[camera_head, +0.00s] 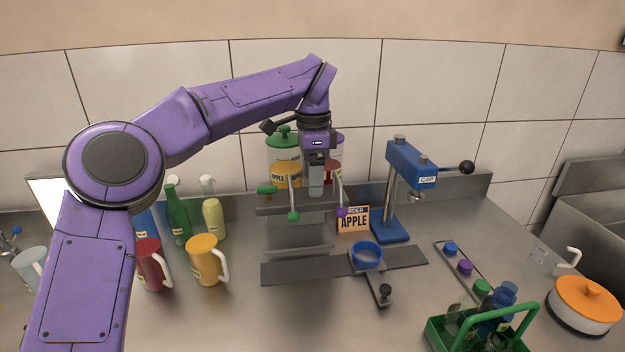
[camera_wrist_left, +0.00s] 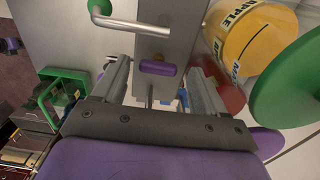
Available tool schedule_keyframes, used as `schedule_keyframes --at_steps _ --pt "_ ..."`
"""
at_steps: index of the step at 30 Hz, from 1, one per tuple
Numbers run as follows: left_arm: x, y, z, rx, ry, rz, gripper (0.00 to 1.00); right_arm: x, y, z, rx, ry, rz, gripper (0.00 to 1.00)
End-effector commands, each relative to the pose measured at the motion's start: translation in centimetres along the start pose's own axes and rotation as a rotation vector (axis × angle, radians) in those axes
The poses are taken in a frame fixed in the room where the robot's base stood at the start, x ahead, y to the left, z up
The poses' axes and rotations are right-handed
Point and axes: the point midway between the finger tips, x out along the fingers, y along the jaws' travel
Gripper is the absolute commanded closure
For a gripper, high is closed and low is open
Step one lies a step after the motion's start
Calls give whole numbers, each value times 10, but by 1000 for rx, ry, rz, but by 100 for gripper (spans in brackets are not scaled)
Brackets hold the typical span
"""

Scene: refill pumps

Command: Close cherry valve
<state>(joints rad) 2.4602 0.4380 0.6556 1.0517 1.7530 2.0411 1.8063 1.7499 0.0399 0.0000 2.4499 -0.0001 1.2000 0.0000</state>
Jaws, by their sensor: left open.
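Two tanks stand at the back: one with a green lid (camera_head: 285,140) and a yellow APPLE label (camera_head: 284,173), the other with a purple lid and a red label (camera_head: 329,168), mostly hidden by my gripper. No cherry wording is readable. A green-knobbed lever (camera_head: 293,215) and a purple-knobbed lever (camera_head: 341,211) hang in front. My left gripper (camera_head: 316,190) is open, pointing down before the tanks, between the levers. In the left wrist view a purple handle (camera_wrist_left: 157,68) shows between the open fingers (camera_wrist_left: 160,85); contact cannot be told. My right gripper is out of view.
A blue CAP press (camera_head: 412,166) stands right of the tanks, by an APPLE order card (camera_head: 353,220). A blue ring (camera_head: 367,255) sits on a dark rail in front. Mugs (camera_head: 203,259) and bottles stand left; a green caddy (camera_head: 440,335) stands front right.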

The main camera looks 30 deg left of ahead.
Motion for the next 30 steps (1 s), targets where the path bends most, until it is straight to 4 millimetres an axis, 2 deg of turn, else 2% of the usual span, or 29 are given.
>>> schedule_keyframes --at_steps 8,9,11,12,14,23,30 --pt "4 0 0 0 1 0 28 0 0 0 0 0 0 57" --pt "4 0 0 0 0 0 34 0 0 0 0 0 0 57" --pt "4 0 0 0 0 0 54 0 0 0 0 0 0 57" --pt "4 0 0 0 0 0 67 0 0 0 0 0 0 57" --pt "4 0 0 0 0 0 84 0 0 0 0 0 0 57" --pt "4 0 0 24 0 0 84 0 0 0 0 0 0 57" --pt "4 0 0 144 0 0 84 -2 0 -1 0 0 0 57"
